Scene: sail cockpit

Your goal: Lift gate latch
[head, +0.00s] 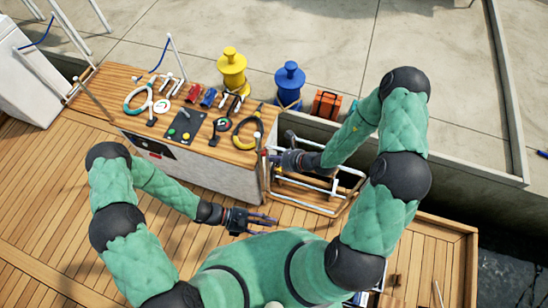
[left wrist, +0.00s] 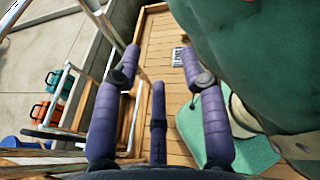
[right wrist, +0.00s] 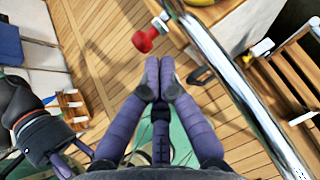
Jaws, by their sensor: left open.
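A red knob (right wrist: 147,38) on a short white stem shows in the right wrist view, beside a wooden edge; it may be the gate latch, but I cannot tell. White tube rails (head: 305,184) of what looks like the gate stand right of the console in the head view. A shiny tube (right wrist: 240,85) runs close by in the right wrist view. My right gripper (head: 276,159) is at the rails' left end; its fingers (right wrist: 160,78) are together, empty, below the knob in its wrist view. My left gripper (head: 275,220) is open and empty above the deck, nearer my body.
The wooden-topped console (head: 200,130) carries several tools and rings. A yellow bollard (head: 232,72), a blue bollard (head: 289,82) and an orange case (head: 326,105) stand behind it. The plank deck (head: 130,230) at the left is clear.

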